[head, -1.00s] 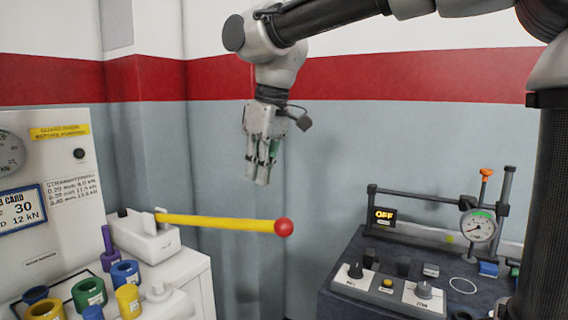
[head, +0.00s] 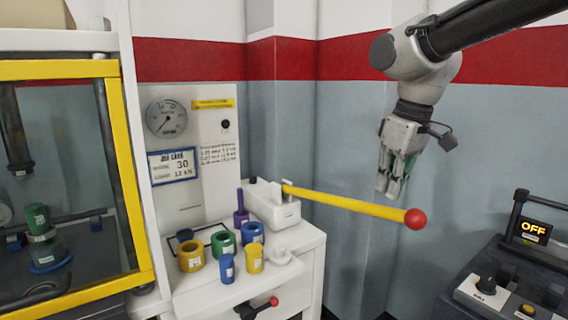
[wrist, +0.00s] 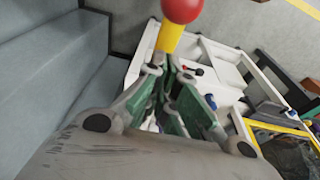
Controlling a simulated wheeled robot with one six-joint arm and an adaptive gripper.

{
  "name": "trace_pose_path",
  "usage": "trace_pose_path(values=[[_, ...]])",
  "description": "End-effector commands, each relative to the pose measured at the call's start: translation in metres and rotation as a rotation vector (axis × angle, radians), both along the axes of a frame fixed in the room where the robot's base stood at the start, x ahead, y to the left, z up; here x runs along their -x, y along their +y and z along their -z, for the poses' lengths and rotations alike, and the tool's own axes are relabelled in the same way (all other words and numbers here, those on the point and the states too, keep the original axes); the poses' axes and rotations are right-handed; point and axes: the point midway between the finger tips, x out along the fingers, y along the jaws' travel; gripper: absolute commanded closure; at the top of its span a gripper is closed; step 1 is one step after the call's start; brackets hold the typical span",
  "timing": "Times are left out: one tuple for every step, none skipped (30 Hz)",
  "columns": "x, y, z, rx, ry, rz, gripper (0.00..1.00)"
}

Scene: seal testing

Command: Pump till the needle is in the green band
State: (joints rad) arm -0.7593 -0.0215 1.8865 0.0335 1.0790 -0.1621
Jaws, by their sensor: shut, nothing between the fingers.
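The pump lever is a yellow bar (head: 345,204) with a red ball end (head: 415,219), sticking out to the right from a white pump block (head: 270,205). A round gauge (head: 167,118) is on the white panel at the left; its needle and any green band are too small to read. My gripper (head: 389,192) is shut and empty, above the lever and pointing down. In the wrist view my gripper (wrist: 172,95) shows with the red ball (wrist: 182,8) and yellow bar (wrist: 168,38) beyond its fingertips, apart from them as far as I can tell.
A yellow-framed guard (head: 130,180) stands at the left. A dark console with an OFF display (head: 533,229) is at the right. The grey wall is close behind my gripper.

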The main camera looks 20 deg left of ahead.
Motion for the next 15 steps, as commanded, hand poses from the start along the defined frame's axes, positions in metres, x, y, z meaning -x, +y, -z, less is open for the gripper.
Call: trace_pose_path(values=[[0.0,0.0,0.0,0.0,0.0,0.0,1.0],[0.0,0.0,0.0,0.0,0.0,0.0,1.0],[0.0,0.0,0.001,0.0,0.0,0.0,1.0],[0.0,0.0,0.002,0.0,0.0,0.0,1.0],[0.0,0.0,0.004,0.0,0.0,0.0,1.0],[0.0,0.0,0.006,0.0,0.0,0.0,1.0],[0.0,0.0,0.008,0.001,0.001,0.0,1.0],[0.0,0.0,0.01,0.001,0.001,0.0,1.0],[0.0,0.0,0.012,0.002,0.001,0.0,1.0],[0.0,0.0,0.014,0.002,0.001,0.0,1.0],[0.0,0.0,0.016,0.001,0.001,0.0,1.0],[0.0,0.0,0.018,0.0,0.0,0.0,1.0],[0.0,0.0,0.02,0.001,0.001,0.0,1.0],[0.0,0.0,0.022,0.001,0.001,0.0,1.0],[0.0,0.0,0.024,0.002,0.001,0.0,1.0]])
